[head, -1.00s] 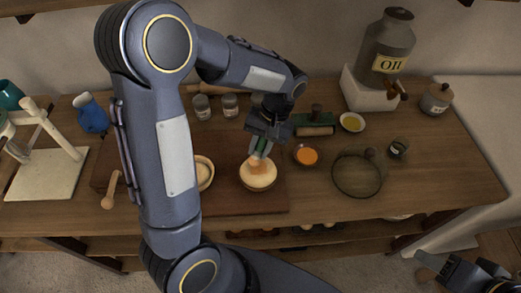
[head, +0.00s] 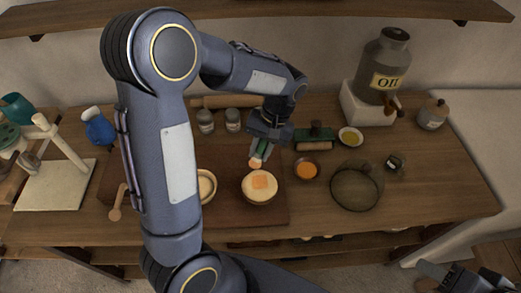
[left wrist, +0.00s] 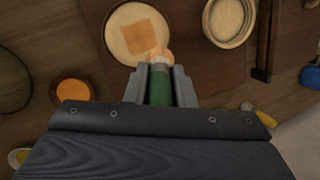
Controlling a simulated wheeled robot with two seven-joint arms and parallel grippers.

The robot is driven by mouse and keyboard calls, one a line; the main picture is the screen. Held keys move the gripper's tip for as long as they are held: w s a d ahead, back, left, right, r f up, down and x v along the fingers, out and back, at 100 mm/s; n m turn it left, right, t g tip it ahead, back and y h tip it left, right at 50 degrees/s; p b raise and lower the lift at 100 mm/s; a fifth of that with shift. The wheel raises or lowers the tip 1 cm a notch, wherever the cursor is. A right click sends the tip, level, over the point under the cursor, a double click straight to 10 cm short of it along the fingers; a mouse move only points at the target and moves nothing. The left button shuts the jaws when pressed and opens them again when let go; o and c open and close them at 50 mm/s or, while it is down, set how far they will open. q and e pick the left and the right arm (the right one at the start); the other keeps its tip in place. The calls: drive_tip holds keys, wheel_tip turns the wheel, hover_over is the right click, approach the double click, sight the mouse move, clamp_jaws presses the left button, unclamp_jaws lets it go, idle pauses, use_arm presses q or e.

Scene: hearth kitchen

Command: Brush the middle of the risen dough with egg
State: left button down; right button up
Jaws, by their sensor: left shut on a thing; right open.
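The risen dough (head: 259,188) sits round and pale in a bowl on the dark board, with an orange egg patch on its middle. It also shows at the top of the left wrist view (left wrist: 138,35). My left gripper (head: 264,148) is shut on a green-handled brush (left wrist: 159,85), whose pale orange-tinted tip is at the dough's far edge; I cannot tell if it touches. A small bowl of orange egg (head: 306,169) stands right of the dough. My right gripper (head: 447,275) is open and empty at the bottom right, off the table.
A second bowl (head: 206,186) is left of the dough, partly behind my arm. A glass dome (head: 357,186), an oil bowl (head: 350,137), a green-topped tool (head: 315,137) and jars (head: 205,121) stand around. An oil urn (head: 385,67) is at back right.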

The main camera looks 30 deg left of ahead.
sight(260, 143)
use_arm(q)
drive_tip(key=shift+r+p, duration=0.35)
drive_tip(key=shift+r, duration=0.5)
drive_tip(key=shift+r+p, duration=1.05)
drive_tip(key=shift+r, duration=0.5)
